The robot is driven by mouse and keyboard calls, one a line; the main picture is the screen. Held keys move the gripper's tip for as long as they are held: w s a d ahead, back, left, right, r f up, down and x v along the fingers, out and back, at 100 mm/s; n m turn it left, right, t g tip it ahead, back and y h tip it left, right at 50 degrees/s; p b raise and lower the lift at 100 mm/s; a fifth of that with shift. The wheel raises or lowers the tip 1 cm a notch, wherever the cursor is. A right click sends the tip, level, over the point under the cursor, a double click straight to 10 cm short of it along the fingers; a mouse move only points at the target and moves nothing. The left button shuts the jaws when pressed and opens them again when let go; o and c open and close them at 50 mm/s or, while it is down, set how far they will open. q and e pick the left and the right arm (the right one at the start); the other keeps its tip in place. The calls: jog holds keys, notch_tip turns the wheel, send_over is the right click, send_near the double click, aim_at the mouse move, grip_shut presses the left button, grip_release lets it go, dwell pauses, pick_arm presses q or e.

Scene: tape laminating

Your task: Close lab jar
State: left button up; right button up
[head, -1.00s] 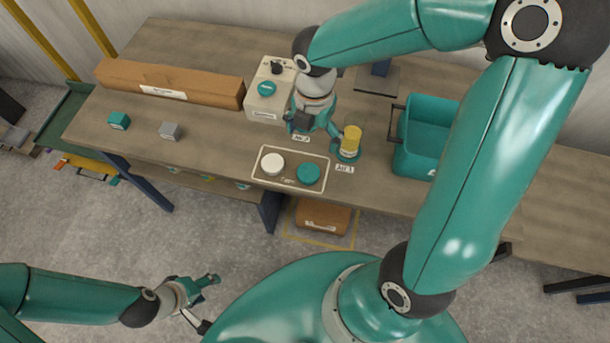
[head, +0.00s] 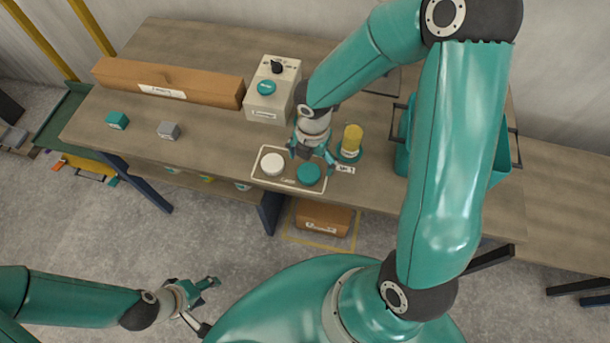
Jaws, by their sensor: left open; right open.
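A jar (head: 352,140) with yellow contents stands upright on a round teal base beside the "JAR 1" label (head: 346,169). A white lid (head: 272,164) and a teal lid (head: 308,174) lie in an outlined area (head: 288,183) at the table's front. My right gripper (head: 311,160) is open and points down just behind and above the teal lid, left of the jar. Whether it touches the lid cannot be told. My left gripper (head: 210,290) is open and empty, low at the left, away from the table.
A white control box (head: 266,100) with a teal button stands behind the lids. A long cardboard box (head: 165,80), a teal block (head: 117,120) and a grey block (head: 169,130) are at the left. A teal bin (head: 402,165) is right of the jar, partly hidden by my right arm.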

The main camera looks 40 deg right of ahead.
aim_at(308, 173)
jog(key=shift+f, duration=0.35)
jog(key=shift+w+a+f+b, duration=0.15)
jog(key=shift+f+b, duration=0.1)
jog(key=shift+f, duration=1.05)
jog(key=shift+w+a+f+b, duration=0.1)
jog(key=shift+f+b, duration=0.15)
jog(key=shift+f, duration=1.05)
jog(key=c, duration=0.8)
